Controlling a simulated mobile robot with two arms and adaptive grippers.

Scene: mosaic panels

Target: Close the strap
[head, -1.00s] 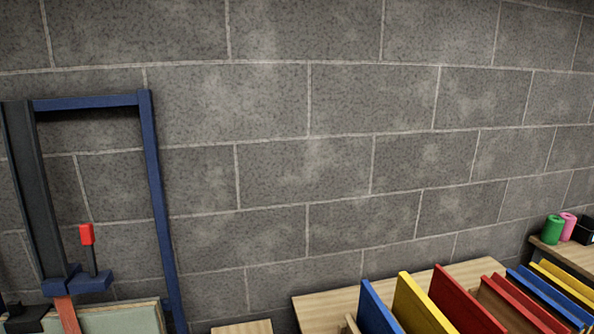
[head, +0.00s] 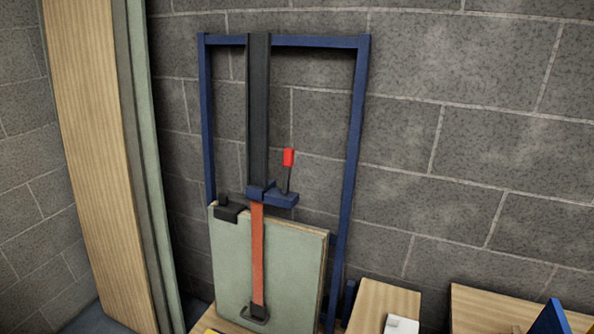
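An orange strap (head: 258,262) hangs down the front of a pale green panel (head: 225,265) with wooden edges. Its lower end meets a dark metal ring or hook (head: 257,313) low on the panel. Its upper end meets a blue clamp or buckle (head: 272,195) with a red-tipped lever (head: 289,158) that stands upright. A wide black band (head: 258,105) runs up from the clamp to the top bar of a blue frame (head: 359,130). A black block (head: 231,208) sits on the panel's top edge. Neither of my grippers is in view.
Tall wooden and green boards (head: 100,150) lean at the left. A grey block wall (head: 470,130) stands behind. Wooden surfaces (head: 385,300) with a small white object (head: 401,325) and a blue piece (head: 551,318) are at the lower right.

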